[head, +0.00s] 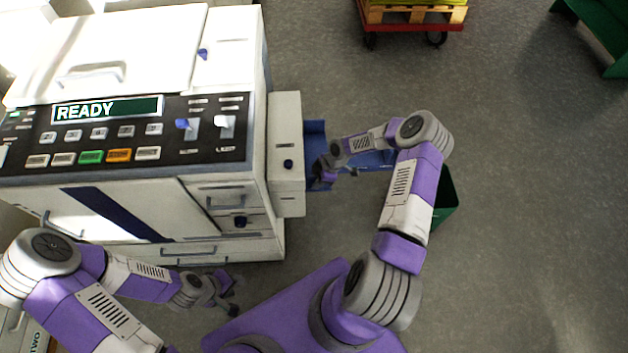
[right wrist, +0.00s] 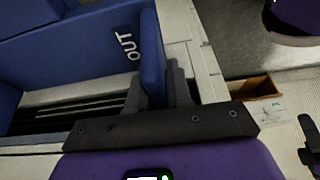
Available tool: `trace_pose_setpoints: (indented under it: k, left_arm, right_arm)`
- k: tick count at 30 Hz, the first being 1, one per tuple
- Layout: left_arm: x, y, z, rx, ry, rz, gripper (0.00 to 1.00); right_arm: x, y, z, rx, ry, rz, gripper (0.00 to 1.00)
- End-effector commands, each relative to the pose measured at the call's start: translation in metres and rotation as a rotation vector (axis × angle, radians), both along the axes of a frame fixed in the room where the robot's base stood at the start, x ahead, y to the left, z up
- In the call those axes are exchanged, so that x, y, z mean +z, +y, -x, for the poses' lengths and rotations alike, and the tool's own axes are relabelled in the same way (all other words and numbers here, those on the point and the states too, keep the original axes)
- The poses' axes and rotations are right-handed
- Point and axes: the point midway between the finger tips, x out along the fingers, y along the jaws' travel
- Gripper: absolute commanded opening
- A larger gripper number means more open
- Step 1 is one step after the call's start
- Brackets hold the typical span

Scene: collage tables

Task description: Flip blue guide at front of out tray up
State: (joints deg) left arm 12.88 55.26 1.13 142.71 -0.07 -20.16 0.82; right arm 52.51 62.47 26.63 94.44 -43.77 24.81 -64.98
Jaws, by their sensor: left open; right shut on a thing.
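The blue out tray (head: 376,160) sticks out from the right side of the white copier in the head view. In the right wrist view the tray wall (right wrist: 75,52) bears the word OUT. The blue guide (right wrist: 152,60) is an upright-looking narrow plate at the tray's end, between my grey fingers. My right gripper (head: 322,178) is shut on it; its fingers also show in the right wrist view (right wrist: 160,90). In the head view the guide is hidden by my gripper and arm. My left gripper (head: 228,299) is open and empty, low in front of the copier.
The copier (head: 130,210) has a READY display, buttons, drawers and blue knobs. A white side unit (head: 287,150) stands between it and the tray. A green bin (head: 446,200) is partly behind my right arm. Open floor lies to the right.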

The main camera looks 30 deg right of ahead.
Motion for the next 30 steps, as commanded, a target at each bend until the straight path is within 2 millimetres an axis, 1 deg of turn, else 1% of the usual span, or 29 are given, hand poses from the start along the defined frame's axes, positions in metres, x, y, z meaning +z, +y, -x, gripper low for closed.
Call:
trace_pose_setpoints:
  k: [9,10,13,20,23,26,30]
  left_arm:
    - [0.0,0.0,0.0,0.0,0.0,0.0,0.4]
    - [0.0,0.0,0.0,0.0,0.0,0.0,0.4]
    - [0.0,0.0,0.0,0.0,0.0,0.0,0.4]
    - [0.0,0.0,0.0,0.0,0.0,0.0,0.4]
    - [0.001,0.0,0.0,0.0,0.0,0.0,0.4]
    - [0.005,0.0,0.0,0.0,0.0,0.0,0.4]
    - [0.012,0.0,0.0,0.0,0.0,0.0,0.4]
  right_arm:
    - [0.001,0.001,-0.002,-0.001,-0.003,-0.002,0.0]
    - [0.001,0.001,-0.002,-0.002,-0.003,-0.002,0.24]
    - [0.001,0.001,-0.001,0.0,-0.002,-0.001,0.39]
    - [0.0,0.001,-0.001,0.0,0.0,-0.001,0.4]
    - [0.003,-0.001,0.0,0.0,-0.001,0.0,0.4]
    - [0.014,-0.005,0.001,-0.001,-0.002,0.001,0.4]
    - [0.038,-0.014,0.005,-0.002,-0.002,0.001,0.4]
